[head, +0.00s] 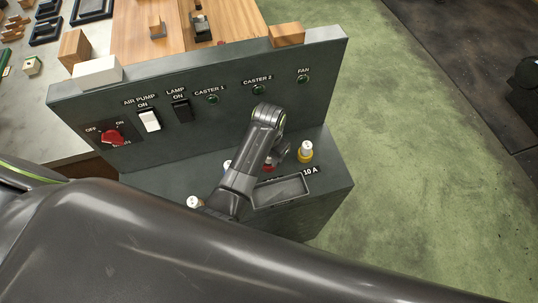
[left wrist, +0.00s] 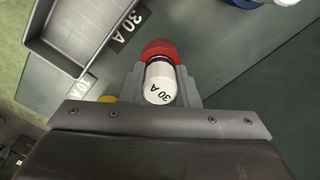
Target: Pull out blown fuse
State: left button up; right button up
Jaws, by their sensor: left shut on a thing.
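My left gripper (head: 280,155) is over the right part of the console's lower ledge. In the left wrist view, its fingers (left wrist: 162,88) are shut on a white fuse (left wrist: 161,84) marked 30 A. A red ring (left wrist: 160,49) shows at the far end of this fuse. I cannot tell whether the fuse is seated or lifted. In the head view the arm and gripper hide most of it. A white fuse with a yellow base (head: 305,152) stands just right of the gripper. Another white fuse top (head: 194,202) shows at the left. My right gripper is not in view.
A shallow grey tray (head: 280,190) lies in front of the gripper, near a 10 A label (head: 311,170). The upright panel (head: 225,125) behind carries a red knob (head: 112,137), switches and green lamps. A blue-based fuse (head: 227,165) is partly hidden by the arm.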

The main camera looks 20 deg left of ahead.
pick_arm(q)
grip_shut()
jog(key=shift+r, duration=0.3)
jog(key=shift+r, duration=0.3)
jog(key=shift+r, duration=0.15)
jog(key=shift+r, duration=2.25)
